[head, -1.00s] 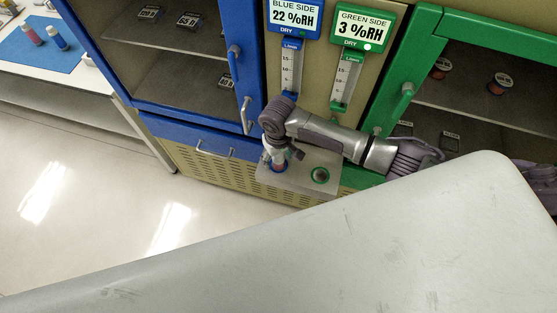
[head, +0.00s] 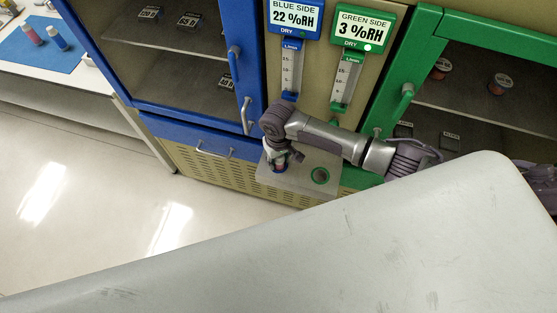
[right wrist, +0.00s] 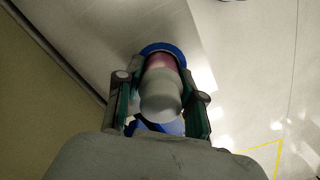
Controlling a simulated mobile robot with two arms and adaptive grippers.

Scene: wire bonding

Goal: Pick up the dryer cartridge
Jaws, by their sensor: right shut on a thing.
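The dryer cartridge, with a pale grey rounded end and a pink band, shows in the right wrist view (right wrist: 161,92) between the fingers. In the head view only a small part of it (head: 280,167) shows below my right gripper (head: 275,160). The gripper is shut on it, one finger on each side. The cartridge is at the blue-ringed socket of the small grey shelf (head: 300,183). The blue ring (right wrist: 163,48) shows behind it in the right wrist view. I cannot tell whether it is still seated. My left gripper is not in view.
A green-ringed socket (head: 320,175) is on the same shelf. The blue cabinet (head: 190,134) and green cabinet (head: 400,60) stand behind, with two flow meters between. A red bottle (head: 32,35) and blue bottle (head: 56,38) stand on a blue mat at far left.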

